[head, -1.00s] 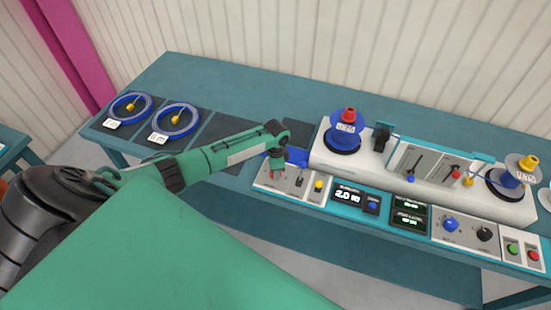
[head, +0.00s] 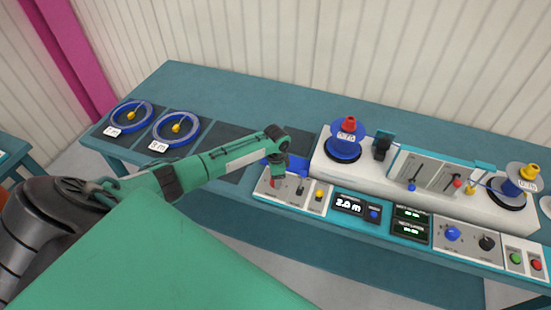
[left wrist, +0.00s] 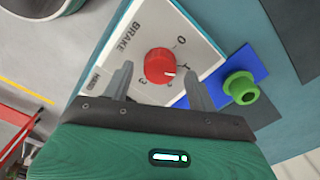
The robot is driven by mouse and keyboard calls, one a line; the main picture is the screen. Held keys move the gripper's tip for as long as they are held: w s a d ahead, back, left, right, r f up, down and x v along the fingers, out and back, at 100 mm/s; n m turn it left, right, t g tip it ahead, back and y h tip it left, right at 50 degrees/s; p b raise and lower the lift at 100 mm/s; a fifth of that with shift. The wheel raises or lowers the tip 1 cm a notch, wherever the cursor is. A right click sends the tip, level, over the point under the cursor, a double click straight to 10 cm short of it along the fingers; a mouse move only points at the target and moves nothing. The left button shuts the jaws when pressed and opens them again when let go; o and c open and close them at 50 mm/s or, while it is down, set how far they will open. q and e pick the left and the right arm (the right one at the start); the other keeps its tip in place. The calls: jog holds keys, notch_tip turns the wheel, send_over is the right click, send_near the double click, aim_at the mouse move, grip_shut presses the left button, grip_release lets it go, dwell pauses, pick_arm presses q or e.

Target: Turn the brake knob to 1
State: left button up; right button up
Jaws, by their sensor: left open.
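The red brake knob (left wrist: 158,66) sits on the white brake panel (left wrist: 140,35), marked BRAKE, with 0 and 3 readable around the dial. Its white pointer line faces right and slightly down in the left wrist view, below the 0; a finger partly covers the marks there, so I cannot tell the exact setting. My left gripper (left wrist: 159,70) is open, with one fingertip on each side of the knob and visible gaps. In the head view the knob (head: 275,183) shows below my left gripper (head: 283,173). My right gripper is in neither view.
A blue piece (left wrist: 228,72) with a green knob-like part (left wrist: 240,87) lies beside the panel. A yellow button (head: 319,193) and a display (head: 349,205) are to the right. A blue reel (head: 345,142) stands behind; two blue rings (head: 177,129) lie left.

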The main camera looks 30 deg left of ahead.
pick_arm(q)
notch_tip(320, 180, up, 12)
jog(key=b, duration=0.3)
jog(key=shift+r, duration=0.2)
